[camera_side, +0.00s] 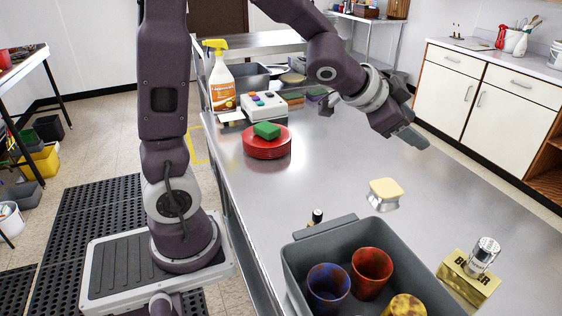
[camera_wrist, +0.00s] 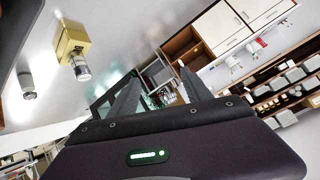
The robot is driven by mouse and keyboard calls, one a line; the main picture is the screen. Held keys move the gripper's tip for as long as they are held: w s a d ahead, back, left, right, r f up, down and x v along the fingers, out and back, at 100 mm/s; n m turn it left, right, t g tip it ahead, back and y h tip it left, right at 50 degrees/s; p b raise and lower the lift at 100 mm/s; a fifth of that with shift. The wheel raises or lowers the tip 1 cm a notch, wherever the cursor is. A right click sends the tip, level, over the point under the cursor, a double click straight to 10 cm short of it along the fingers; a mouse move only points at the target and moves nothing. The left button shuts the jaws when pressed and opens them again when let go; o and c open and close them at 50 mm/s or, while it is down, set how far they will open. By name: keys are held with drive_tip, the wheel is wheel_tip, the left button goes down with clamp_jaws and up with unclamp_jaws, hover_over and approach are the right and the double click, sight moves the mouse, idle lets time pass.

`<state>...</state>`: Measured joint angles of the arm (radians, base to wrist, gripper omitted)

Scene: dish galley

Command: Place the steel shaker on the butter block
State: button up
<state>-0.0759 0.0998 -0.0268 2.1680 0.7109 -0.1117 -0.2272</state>
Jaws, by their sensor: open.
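The steel shaker (camera_side: 485,254) stands upright on top of the gold butter block (camera_side: 461,287) at the lower right of the side view. The wrist view also shows the shaker (camera_wrist: 80,69) against the block (camera_wrist: 71,35), at the upper left. My gripper (camera_side: 418,141) is up over the back right of the steel counter, well apart from both. In the wrist view its two fingers (camera_wrist: 160,92) are spread with nothing between them.
A grey bin (camera_side: 319,237) with several coloured cups is left of the block. A pale-yellow-topped item (camera_side: 384,188) sits behind the bin. Red plates (camera_side: 267,146) with a green sponge (camera_side: 267,130), and a spray bottle (camera_side: 220,83), stand farther left.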

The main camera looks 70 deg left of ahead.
drive_tip(key=s+a+r+n+g+y, duration=0.1)
drive_tip(key=s+n, duration=0.1)
drive_tip(key=s, duration=0.6)
drive_tip(key=s+a+r+n+g+y, duration=0.1)
drive_tip(key=s+r+n+g, duration=0.1)
drive_tip(key=s, duration=0.6)
drive_tip(key=s+d+f+g, duration=0.1)
drive_tip(key=s, duration=0.5)
drive_tip(key=s+d+f+n+g+h, duration=0.1)
drive_tip(key=s+d+f, duration=0.1)
drive_tip(key=s, duration=0.5)
drive_tip(key=shift+s+d+h, duration=0.25)
drive_tip(key=shift+d+h, duration=0.05)
